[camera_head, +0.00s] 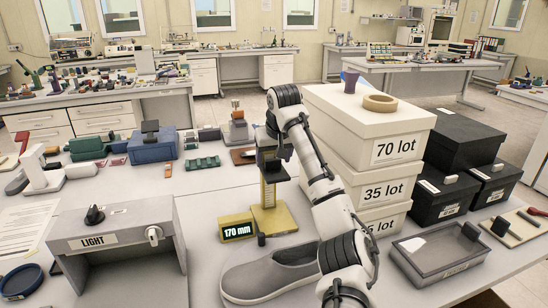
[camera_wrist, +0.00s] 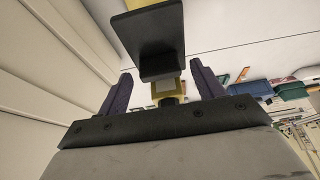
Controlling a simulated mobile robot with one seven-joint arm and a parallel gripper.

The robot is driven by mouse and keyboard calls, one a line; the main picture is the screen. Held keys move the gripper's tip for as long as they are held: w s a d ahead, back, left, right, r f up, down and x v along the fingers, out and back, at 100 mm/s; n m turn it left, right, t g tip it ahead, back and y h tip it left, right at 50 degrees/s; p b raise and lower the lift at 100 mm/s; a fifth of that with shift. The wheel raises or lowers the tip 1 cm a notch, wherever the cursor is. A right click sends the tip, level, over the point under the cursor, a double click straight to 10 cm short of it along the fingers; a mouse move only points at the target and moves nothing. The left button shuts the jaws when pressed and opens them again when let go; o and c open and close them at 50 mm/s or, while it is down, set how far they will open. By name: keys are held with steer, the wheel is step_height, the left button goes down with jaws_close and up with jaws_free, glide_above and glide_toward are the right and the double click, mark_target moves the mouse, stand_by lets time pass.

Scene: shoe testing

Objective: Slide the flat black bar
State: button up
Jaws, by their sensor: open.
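The flat black bar (camera_wrist: 148,45) shows large in the wrist view, in front of a yellow post. The post belongs to the yellow measuring gauge (camera_head: 285,218), which stands upright on the table in the head view. Its display (camera_head: 237,231) reads 170 mm. My gripper (camera_wrist: 160,78) is open, with one purple finger on each side of the post in the picture. The bar shows between and beyond the fingertips; I cannot tell whether they touch it. In the head view my gripper is hard to make out among the dark parts at the gauge's top.
A grey shoe (camera_head: 262,277) lies before the gauge, beside my arm. White boxes (camera_head: 345,150) are stacked close on the right, with black boxes (camera_head: 466,140) beyond. A grey LIGHT box (camera_head: 120,225) stands at left, a grey tray (camera_head: 440,258) at right.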

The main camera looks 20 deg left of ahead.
steer(key=b+v, duration=0.3)
steer(key=v, duration=1.1)
steer(key=shift+a+f, duration=0.1)
